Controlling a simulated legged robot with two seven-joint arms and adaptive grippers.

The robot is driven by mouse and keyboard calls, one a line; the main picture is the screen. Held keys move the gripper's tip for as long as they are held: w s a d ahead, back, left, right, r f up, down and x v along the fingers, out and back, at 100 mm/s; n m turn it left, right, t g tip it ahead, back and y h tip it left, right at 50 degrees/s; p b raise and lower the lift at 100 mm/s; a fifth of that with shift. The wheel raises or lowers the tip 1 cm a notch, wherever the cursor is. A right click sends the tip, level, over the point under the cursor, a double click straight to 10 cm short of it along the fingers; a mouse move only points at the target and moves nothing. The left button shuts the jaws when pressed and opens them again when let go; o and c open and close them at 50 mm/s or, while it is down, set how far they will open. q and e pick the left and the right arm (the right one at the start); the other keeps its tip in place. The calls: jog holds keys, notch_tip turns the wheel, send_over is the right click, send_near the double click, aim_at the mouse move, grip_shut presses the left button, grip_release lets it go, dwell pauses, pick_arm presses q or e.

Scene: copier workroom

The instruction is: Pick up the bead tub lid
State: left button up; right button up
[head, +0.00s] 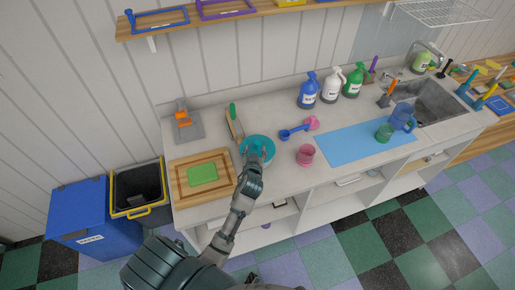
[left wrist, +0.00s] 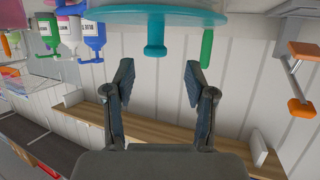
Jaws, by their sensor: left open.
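The bead tub lid is a round teal disc (head: 262,141) on the counter, right of the cutting board. My left gripper (head: 255,154) is over its near side and hides part of it. In the left wrist view the lid (left wrist: 205,17) shows at the top edge, with a teal knob (left wrist: 155,36) standing out from it. My left gripper (left wrist: 160,78) is open there, its fingers apart with nothing between them. The knob is in line with the gap, just beyond the fingertips. The tub under the lid is mostly hidden. My right gripper is not in view.
A green-handled tool (head: 234,121) lies close behind the lid. A wooden board (head: 178,187) with a green block (head: 203,174) is to the left. A pink cup (head: 306,155) and blue scoop (head: 290,133) are to the right. Pump bottles (head: 308,91) stand farther back.

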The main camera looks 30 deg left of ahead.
aim_at(257, 145)
pick_arm(q)
jog(key=shift+w+a+f, duration=0.25)
jog(key=shift+w+a, duration=0.2)
jog(key=shift+w, duration=0.1)
jog(key=x, duration=0.2)
jog(key=d+x, duration=0.1)
jog(key=x, duration=0.1)
jog(key=shift+w+a+f+p, duration=0.15)
jog(key=shift+w+f+p, duration=0.15)
jog(key=shift+w, duration=0.25)
jog(key=shift+a, duration=0.15)
grip_shut()
